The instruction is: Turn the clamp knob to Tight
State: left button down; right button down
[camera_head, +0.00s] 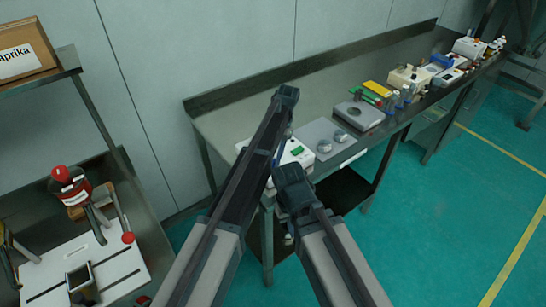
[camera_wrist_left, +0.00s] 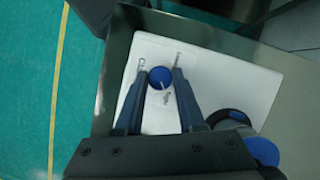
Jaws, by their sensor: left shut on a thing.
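The round blue knob (camera_wrist_left: 157,78) sits on a white panel (camera_wrist_left: 225,72) in the left wrist view. It bears a small light line near its lower edge. Small marks lie beside it, too small to read. My left gripper (camera_wrist_left: 160,63) is shut on the knob, with one dark finger on either side. In the head view my left arm reaches over the near end of the bench and hides the knob.
On the steel bench (camera_head: 235,125) stand a white device with a green display (camera_head: 298,151), a grey plate (camera_head: 335,129) with small round parts, and several instruments farther right. A shelf with a red-topped machine (camera_head: 70,186) stands at left. Green floor is open at right.

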pick_arm(q)
jog(key=shift+m, duration=0.6)
jog(key=c, duration=0.5)
grip_release()
jog(key=p+v, duration=0.6)
jog(key=v, duration=0.1)
jog(key=p+v, duration=0.6)
jog(key=shift+s+d+r+p, duration=0.1)
jog(key=shift+d+r+p, duration=0.2)
jog(key=shift+r+p, duration=0.1)
